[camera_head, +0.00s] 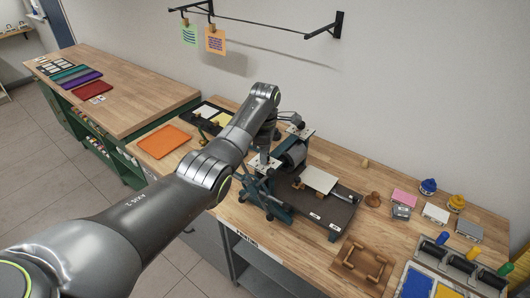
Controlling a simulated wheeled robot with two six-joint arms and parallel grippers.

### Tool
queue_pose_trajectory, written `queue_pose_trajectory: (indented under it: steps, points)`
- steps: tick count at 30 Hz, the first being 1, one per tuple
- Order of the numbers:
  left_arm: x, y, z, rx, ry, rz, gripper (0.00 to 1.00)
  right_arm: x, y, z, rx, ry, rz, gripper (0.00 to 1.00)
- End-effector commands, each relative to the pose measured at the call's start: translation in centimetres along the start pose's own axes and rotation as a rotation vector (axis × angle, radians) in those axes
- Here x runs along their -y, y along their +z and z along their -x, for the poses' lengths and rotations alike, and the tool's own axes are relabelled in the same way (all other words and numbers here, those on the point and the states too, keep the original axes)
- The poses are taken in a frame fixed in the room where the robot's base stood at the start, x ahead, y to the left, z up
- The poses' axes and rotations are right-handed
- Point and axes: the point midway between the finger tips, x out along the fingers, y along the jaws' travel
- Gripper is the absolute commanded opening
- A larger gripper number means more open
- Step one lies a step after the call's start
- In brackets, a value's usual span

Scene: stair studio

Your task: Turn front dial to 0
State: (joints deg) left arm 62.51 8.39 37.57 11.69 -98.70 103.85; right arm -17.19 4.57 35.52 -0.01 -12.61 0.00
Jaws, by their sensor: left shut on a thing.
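A small printing press with a grey roller (295,153) stands on the wooden bench. A pale plate (319,180) lies on its dark bed (322,205). My left arm comes in from the left and crosses the view. My left gripper (263,158) points down at the near end of the roller, where the front dial sits. It is shut on what seems to be the front dial, which the gripper mostly hides. The dial's marks cannot be read. A pale top plate (301,131) shows at the roller's far end. My right gripper is out of view.
An orange tray (164,142) lies left of my arm. A brown wooden frame (362,262), a brown knob-shaped tool (373,199) and several ink pads and jars are to the right. Ink trays (425,282) stand at the lower right. A rail with cards (215,41) hangs above.

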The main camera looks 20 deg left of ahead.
Motion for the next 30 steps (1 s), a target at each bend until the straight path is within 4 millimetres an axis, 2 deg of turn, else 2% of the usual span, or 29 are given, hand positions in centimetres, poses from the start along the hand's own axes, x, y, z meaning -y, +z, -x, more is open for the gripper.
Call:
queue_pose_trajectory:
  steps: [13,30]
  points:
    - [-0.08,-0.10,0.10,-0.001,0.003,0.276,0.04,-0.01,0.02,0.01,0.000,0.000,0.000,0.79]
    - [-0.06,-0.10,0.08,-0.001,0.002,0.338,0.04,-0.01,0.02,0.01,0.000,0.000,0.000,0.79]
